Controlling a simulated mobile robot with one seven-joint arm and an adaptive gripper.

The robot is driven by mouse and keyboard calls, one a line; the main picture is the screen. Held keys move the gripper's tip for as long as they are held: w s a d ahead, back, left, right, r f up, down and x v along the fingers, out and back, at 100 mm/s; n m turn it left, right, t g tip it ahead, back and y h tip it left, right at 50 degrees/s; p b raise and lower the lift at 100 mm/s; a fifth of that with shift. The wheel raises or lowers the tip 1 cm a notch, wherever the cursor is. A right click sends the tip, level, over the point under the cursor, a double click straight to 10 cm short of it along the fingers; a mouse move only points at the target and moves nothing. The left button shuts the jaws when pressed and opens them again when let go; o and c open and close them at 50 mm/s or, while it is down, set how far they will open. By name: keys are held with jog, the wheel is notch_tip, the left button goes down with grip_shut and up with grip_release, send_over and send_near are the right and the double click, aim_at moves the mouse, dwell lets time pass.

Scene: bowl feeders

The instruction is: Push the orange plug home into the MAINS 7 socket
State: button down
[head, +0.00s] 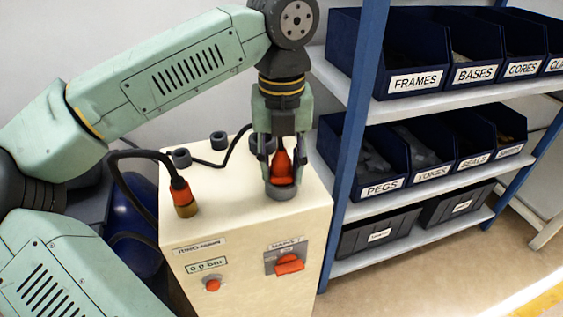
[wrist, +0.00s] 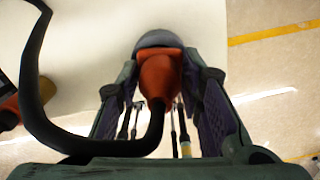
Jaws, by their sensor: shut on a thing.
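The orange plug (head: 283,165) stands upright between the fingers of my gripper (head: 281,172), over the cabinet's top. In the wrist view my gripper (wrist: 160,95) is shut on the orange plug (wrist: 160,72), with a finger on each side. The plug's nose meets a round grey socket (head: 281,193), which also shows in the wrist view (wrist: 158,39). I cannot tell how deep the plug sits. No socket label is readable there. A black cable (wrist: 90,146) runs from the plug and loops left.
A second orange-and-brass connector (head: 184,199) stands at the cabinet's left with a black cable. Other grey sockets (head: 219,140) sit behind. The cream cabinet (head: 235,225) has a MAINS switch (head: 289,264) and red button (head: 213,285) in front. Shelves of blue bins (head: 398,83) stand right.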

jog(key=shift+f, duration=0.15)
jog(key=c, duration=1)
grip_release()
jog(key=shift+c, duration=0.2)
jog(key=shift+o, duration=1)
jog(key=shift+r+p, duration=2.45)
jog(key=shift+r, duration=1.2)
